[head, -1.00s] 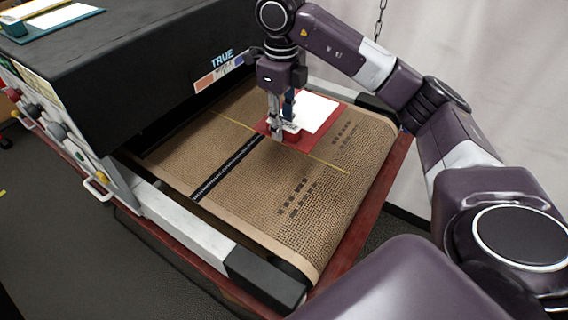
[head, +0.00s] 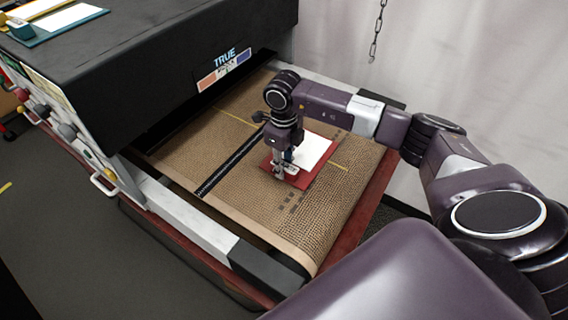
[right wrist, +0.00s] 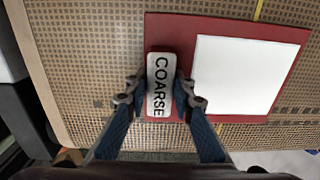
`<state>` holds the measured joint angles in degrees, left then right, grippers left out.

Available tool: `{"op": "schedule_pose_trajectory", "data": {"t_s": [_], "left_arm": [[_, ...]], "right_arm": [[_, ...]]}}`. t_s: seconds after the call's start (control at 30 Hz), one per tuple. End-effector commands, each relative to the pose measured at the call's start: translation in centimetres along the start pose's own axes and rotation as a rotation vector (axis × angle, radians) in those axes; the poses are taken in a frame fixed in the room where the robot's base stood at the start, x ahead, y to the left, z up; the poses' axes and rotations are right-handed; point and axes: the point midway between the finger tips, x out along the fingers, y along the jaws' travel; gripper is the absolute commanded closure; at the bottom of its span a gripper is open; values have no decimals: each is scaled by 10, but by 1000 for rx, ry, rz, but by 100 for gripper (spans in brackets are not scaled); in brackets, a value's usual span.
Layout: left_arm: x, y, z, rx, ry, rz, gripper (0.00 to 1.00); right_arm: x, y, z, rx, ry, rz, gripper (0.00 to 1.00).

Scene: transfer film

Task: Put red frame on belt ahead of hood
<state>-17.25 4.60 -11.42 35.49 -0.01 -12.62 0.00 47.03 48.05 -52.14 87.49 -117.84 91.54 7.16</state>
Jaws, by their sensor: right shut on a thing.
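The red frame (head: 301,181) with a white panel (head: 314,150) is over the tan mesh belt (head: 325,225), outside the black hood (head: 140,75) marked TRUE. The frame also shows in the right wrist view (right wrist: 220,24), with a pale tab (right wrist: 160,65) reading COARSE at its left side. My right gripper (head: 283,172) points down at the frame's left edge; in the right wrist view its fingers (right wrist: 158,92) are shut on the tab from both sides. The frame looks flat and very close to the belt; I cannot tell if it touches. My left gripper is not in view.
A yellow line (head: 237,117) crosses the belt and passes under the frame. A black strip (head: 230,163) runs across the belt left of it. Pale side rails (head: 190,215) flank the belt. Its near end is clear. A chain (head: 377,30) hangs behind.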

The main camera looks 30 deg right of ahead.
Motion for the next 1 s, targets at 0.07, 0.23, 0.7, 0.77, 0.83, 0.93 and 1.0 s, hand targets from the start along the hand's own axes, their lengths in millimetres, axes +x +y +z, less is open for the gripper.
{"op": "schedule_pose_trajectory", "data": {"t_s": [0.07,0.23,0.7,0.77,0.83,0.93,1.0], "left_arm": [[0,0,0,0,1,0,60],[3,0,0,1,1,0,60],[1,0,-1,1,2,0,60],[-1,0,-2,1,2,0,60],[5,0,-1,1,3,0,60],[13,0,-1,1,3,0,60],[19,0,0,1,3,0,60]], "right_arm": [[0,0,0,0,-1,-1,100],[2,0,0,0,0,-1,100],[0,0,0,0,1,0,60],[-2,0,0,0,0,-1,60],[-7,-1,0,1,-1,-2,60],[-24,-1,1,-1,-4,-3,60],[-39,-1,2,-1,-6,-3,60]]}}
